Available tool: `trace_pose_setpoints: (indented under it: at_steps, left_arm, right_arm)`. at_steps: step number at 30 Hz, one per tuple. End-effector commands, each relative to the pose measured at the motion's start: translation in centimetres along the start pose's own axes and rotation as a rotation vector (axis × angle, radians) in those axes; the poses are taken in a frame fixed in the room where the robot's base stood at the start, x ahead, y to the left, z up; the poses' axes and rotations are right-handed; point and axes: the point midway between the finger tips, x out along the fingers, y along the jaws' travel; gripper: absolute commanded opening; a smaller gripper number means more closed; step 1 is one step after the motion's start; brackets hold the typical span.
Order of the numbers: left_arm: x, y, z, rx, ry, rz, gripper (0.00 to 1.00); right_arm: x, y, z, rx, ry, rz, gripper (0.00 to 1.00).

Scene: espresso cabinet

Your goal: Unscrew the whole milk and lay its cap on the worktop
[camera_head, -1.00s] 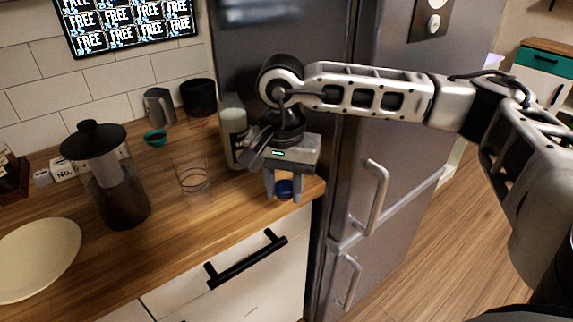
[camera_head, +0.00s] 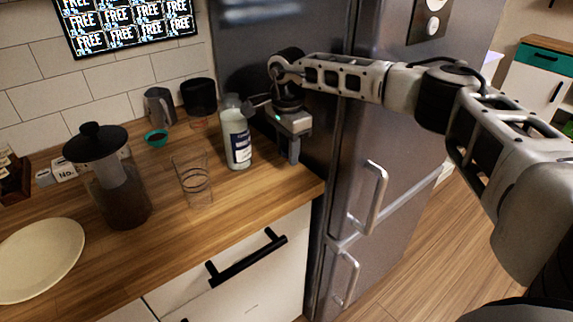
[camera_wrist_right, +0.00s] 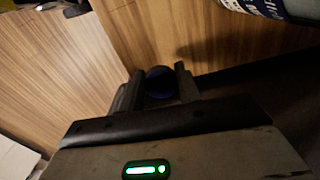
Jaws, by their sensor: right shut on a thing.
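The whole milk bottle (camera_head: 237,138), whitish with a dark label, stands upright on the worktop (camera_head: 240,205) near the fridge. No blue cap shows on its top. My right gripper (camera_head: 291,150) is just right of the bottle, pointing down beside the fridge. In the right wrist view my right gripper (camera_wrist_right: 158,82) is shut on the dark blue cap (camera_wrist_right: 160,76). The cap is close to the wooden surface; I cannot tell if it touches. In the head view the cap is hidden. The bottle's lower part (camera_wrist_right: 272,8) shows at the wrist view's top right. My left gripper is out of view.
A glass (camera_head: 192,180) and a dark-lidded carafe (camera_head: 117,185) stand left of the bottle. A teal bowl (camera_head: 156,138), a grey pitcher (camera_head: 159,106) and a black canister (camera_head: 199,97) are behind. The fridge (camera_head: 335,180) closes off the right. The front right worktop is clear.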

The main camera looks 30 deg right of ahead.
Motion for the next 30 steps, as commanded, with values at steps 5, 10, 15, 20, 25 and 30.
trace_pose_setpoints:
  at_steps: [5,10,15,20,25,30]
  left_arm:
    - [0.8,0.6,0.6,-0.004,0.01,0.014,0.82]
    - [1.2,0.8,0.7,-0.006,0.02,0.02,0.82]
    - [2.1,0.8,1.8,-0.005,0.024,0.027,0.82]
    - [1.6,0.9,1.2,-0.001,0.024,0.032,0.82]
    - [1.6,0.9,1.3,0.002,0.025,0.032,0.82]
    - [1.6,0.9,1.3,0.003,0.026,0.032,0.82]
  right_arm:
    - [1.7,-1.1,-0.4,0.001,-0.001,0.0,0.06]
    - [2.8,-1.7,-0.7,0.001,-0.001,0.0,0.06]
    - [5.4,-1.5,-0.7,0.001,0.0,0.002,0.06]
    - [5.2,-1.5,-0.7,0.001,0.0,0.001,0.06]
    - [5.3,-1.5,-0.7,0.001,0.0,0.001,0.06]
    - [5.5,-1.5,-0.7,0.001,-0.001,0.002,0.55]
